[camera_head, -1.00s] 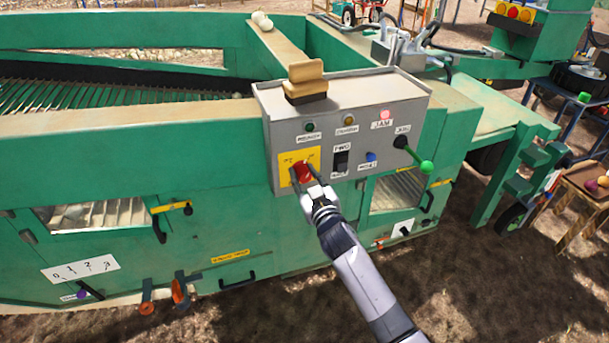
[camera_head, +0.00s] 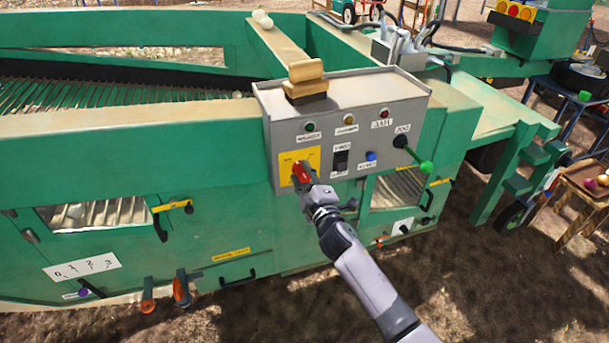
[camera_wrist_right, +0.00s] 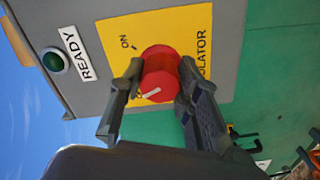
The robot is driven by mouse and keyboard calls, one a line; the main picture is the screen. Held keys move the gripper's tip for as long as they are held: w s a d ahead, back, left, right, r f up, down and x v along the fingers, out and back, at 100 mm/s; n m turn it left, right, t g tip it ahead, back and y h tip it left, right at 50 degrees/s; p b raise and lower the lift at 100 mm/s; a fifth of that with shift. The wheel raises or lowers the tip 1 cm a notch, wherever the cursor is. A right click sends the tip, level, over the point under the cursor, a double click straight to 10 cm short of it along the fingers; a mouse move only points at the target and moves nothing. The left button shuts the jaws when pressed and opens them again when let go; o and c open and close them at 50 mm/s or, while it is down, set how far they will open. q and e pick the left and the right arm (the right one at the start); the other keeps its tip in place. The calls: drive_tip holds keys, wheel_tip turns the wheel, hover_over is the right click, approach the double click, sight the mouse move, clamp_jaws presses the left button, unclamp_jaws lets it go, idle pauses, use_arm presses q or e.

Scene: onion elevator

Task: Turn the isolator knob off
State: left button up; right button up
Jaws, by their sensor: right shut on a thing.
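The red isolator knob (camera_head: 302,173) sits on a yellow plate (camera_head: 286,161) at the lower left of the grey control box. My right gripper (camera_head: 304,181) is shut on the knob, its fingers turned over relative to the box. In the right wrist view the knob (camera_wrist_right: 160,66) lies between the two fingertips (camera_wrist_right: 161,76). A white mark on the knob points to the lower left of that view. The print "ON" shows on the yellow plate (camera_wrist_right: 180,25); other print there is partly hidden by the left-hand finger. My left gripper is not in view.
The grey box (camera_head: 365,95) also carries a green lamp (camera_head: 309,127), a black switch (camera_head: 341,160), a blue button (camera_head: 371,156) and a green-tipped lever (camera_head: 426,167) at right. A tan and black block (camera_head: 305,80) stands on top. Bare ground lies in front.

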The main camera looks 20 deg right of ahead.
drive_tip(key=shift+n, duration=2.2)
drive_tip(key=o, duration=1.1)
drive_tip(key=shift+o, duration=0.2)
drive_tip(key=shift+s, duration=0.1)
drive_tip(key=s, duration=1.2)
drive_tip(key=shift+d, duration=0.2)
drive_tip(key=shift+w, duration=0.1)
